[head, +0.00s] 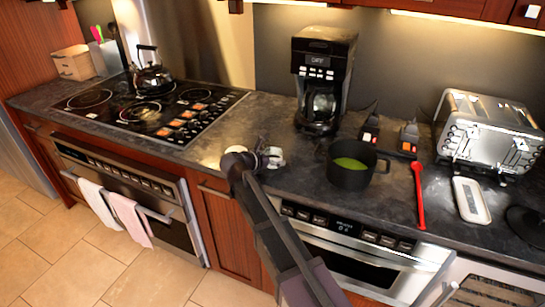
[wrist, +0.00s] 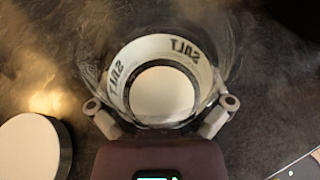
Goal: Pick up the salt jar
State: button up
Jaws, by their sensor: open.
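The salt jar (wrist: 160,70) is a clear glass jar with a white band reading "SALT", seen from above in the wrist view. A pale round disc shows in its middle. My gripper (wrist: 162,106) is open, with one finger at each side of the jar's near part. Whether the fingers touch the glass cannot be told. In the head view my gripper (head: 268,157) is low over the counter between the cooktop and the black pot, and the jar cannot be clearly made out there.
A round white-topped object with a dark side (wrist: 30,148) lies left of the jar in the wrist view. On the counter (head: 240,125) stand a coffee maker (head: 322,70), a black pot (head: 350,178) with green contents, a red spoon (head: 419,195) and a toaster (head: 487,130). The cooktop (head: 150,110) holds a kettle (head: 152,75).

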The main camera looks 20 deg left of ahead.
aim_at(274, 149)
jog(key=c, duration=0.8)
jog(key=shift+r, duration=0.1)
jog(key=shift+c, duration=0.2)
notch_tip(274, 149, up, 3)
jog(key=p, duration=0.3)
jog(key=shift+r, duration=0.15)
jog(key=s+d+r+p, duration=0.1)
jog(key=s+d+p, duration=0.1)
jog(key=s, duration=1.3)
jog(key=shift+s+d+r, duration=0.25)
jog(key=shift+s+d, duration=0.1)
jog(key=shift+d, duration=0.3)
jog(key=shift+s, duration=0.15)
